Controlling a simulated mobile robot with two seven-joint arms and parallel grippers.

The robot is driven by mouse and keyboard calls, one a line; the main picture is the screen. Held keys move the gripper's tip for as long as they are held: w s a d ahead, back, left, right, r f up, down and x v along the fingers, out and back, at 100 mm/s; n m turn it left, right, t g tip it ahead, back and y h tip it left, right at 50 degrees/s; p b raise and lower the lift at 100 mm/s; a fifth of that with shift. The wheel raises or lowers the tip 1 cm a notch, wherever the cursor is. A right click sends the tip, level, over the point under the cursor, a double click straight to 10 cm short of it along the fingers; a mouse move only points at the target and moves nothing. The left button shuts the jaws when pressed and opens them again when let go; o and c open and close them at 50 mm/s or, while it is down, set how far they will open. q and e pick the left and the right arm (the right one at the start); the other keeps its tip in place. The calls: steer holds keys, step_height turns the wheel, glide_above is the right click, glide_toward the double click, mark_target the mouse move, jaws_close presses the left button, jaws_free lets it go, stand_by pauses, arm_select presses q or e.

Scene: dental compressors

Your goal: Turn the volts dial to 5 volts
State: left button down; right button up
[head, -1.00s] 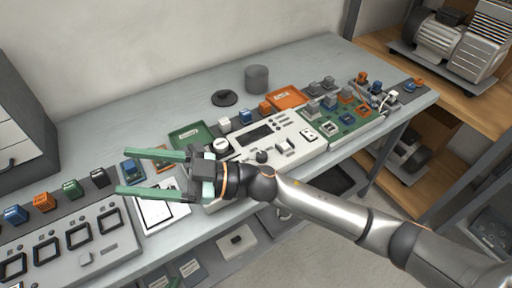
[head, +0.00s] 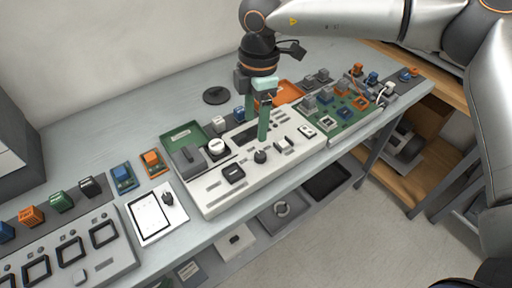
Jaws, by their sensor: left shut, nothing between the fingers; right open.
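The white control panel (head: 215,203) lies on the bench. It carries a dial with a white top on a black base (head: 217,148) and a small black knob (head: 260,156). No lettering is readable, so I cannot tell which one is the volts dial. My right gripper (head: 259,132) points down over the panel, with its green fingers apart and nothing between them. The near fingertip appears just behind the black knob; contact cannot be told. The fingers partly hide the panel's dark display. My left gripper is not in view.
A green tray (head: 203,132) and an orange tray (head: 298,96) stand behind the panel. A green circuit board (head: 357,117) is at the right. A white tablet (head: 150,215) and a grey panel with black-framed switches (head: 118,262) are at the left.

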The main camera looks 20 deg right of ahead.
mark_target(261, 154)
steer(key=shift+m+h, duration=0.3)
steer(key=f, duration=0.4)
steer(key=d+f+p, duration=0.1)
steer(key=f, duration=0.6)
steer(key=shift+w+d+f+p, duration=0.2)
steer(key=shift+w+f+p, duration=0.1)
steer(key=shift+w+p, duration=0.1)
jaws_close()
